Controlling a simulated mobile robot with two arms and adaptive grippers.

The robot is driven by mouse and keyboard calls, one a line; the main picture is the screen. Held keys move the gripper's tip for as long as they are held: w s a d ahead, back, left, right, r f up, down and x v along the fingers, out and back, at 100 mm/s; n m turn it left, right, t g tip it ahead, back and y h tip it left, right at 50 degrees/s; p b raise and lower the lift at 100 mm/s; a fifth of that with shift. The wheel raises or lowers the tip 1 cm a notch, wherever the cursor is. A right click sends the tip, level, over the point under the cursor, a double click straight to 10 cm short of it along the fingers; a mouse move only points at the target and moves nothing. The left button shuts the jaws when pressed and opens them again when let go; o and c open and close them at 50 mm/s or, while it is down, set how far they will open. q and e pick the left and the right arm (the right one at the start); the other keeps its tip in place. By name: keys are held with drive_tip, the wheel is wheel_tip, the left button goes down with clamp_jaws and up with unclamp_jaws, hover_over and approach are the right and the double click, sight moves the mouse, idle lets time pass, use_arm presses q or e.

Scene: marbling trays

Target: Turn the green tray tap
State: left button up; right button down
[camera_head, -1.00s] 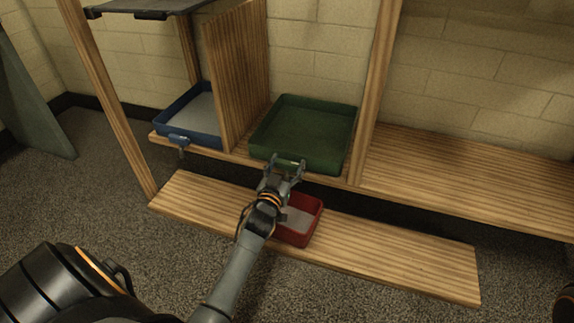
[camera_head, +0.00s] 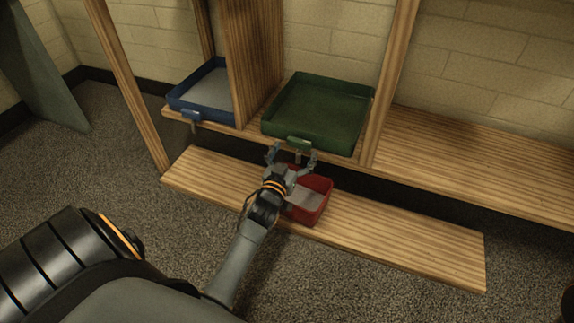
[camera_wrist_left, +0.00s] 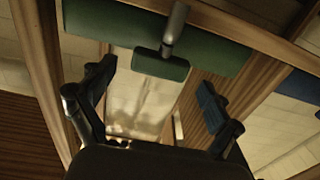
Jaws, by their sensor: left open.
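The green tray (camera_head: 318,118) sits on the upper wooden shelf between two posts. Its green tap handle (camera_head: 299,142) is at the front edge. In the left wrist view the handle (camera_wrist_left: 160,66) hangs from a metal stem below the tray (camera_wrist_left: 225,52). My left gripper (camera_head: 292,157) is open and empty just below the tap. In the wrist view its fingers (camera_wrist_left: 152,95) are spread to either side, with the handle beyond them and no contact visible. My right gripper is out of view.
A red tray (camera_head: 327,188) with a pale surface inside stands on the lower plank (camera_head: 420,245), close beneath my gripper. A blue tray (camera_head: 174,100) with its own tap (camera_head: 191,116) is to the left, behind a wooden divider (camera_head: 250,60). The right shelf (camera_head: 470,165) is bare.

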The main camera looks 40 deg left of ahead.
use_arm(q)
drive_tip(key=v, duration=0.8)
